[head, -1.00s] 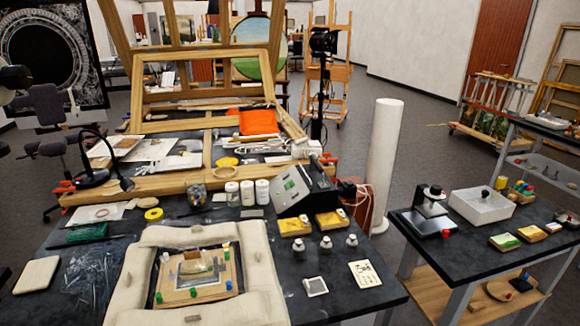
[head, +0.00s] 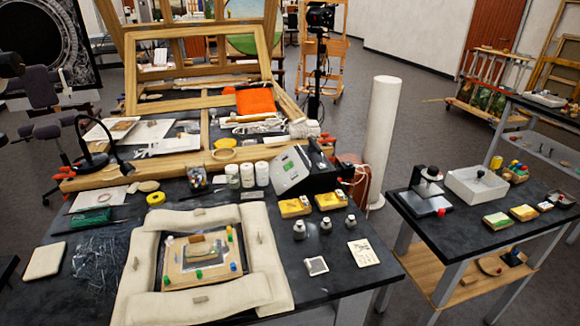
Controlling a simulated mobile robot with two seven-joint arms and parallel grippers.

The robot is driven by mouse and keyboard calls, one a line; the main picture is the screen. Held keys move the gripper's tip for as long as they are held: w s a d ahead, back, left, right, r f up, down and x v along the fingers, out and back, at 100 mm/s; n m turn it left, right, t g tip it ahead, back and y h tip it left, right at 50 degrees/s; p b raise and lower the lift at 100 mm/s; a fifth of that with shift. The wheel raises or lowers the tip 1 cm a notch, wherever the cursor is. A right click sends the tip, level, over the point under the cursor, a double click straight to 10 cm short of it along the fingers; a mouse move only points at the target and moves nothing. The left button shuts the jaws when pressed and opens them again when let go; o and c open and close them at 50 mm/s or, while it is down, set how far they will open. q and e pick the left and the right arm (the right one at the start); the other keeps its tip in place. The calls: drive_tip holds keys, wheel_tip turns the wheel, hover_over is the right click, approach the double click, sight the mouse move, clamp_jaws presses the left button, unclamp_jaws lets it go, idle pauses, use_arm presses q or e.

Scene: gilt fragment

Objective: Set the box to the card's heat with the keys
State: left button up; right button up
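The box (head: 292,170) has a pale sloping front face with a small green display and a dark side. It stands at the back right of the dark worktable, and its keys are too small to make out. The card (head: 363,253) is cream with small dark marks and lies flat near the table's right edge. Its print is too small to read. Neither of my grippers shows in the head view.
A padded cream frame (head: 142,268) surrounds a panel with coloured pegs. Two yellow pads (head: 294,207) and several small bottles (head: 326,227) stand between box and card. A white column (head: 382,140) rises behind. A second table (head: 455,230) stands at right.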

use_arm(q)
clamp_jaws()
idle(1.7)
